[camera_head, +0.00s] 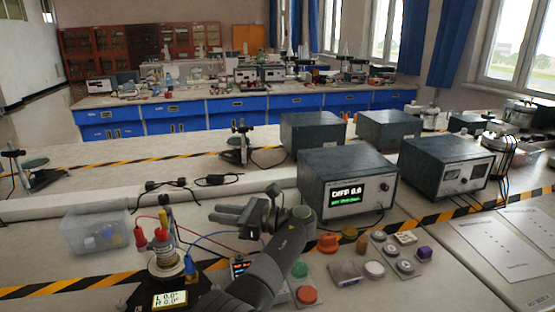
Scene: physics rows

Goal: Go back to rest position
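A device with red plugs (165,254) and wires stands left of my arm. A clear plastic box (97,232) is farther left. A lit display unit (347,187) stands behind right. Red (307,294) and green buttons and several small parts lie right of my arm.

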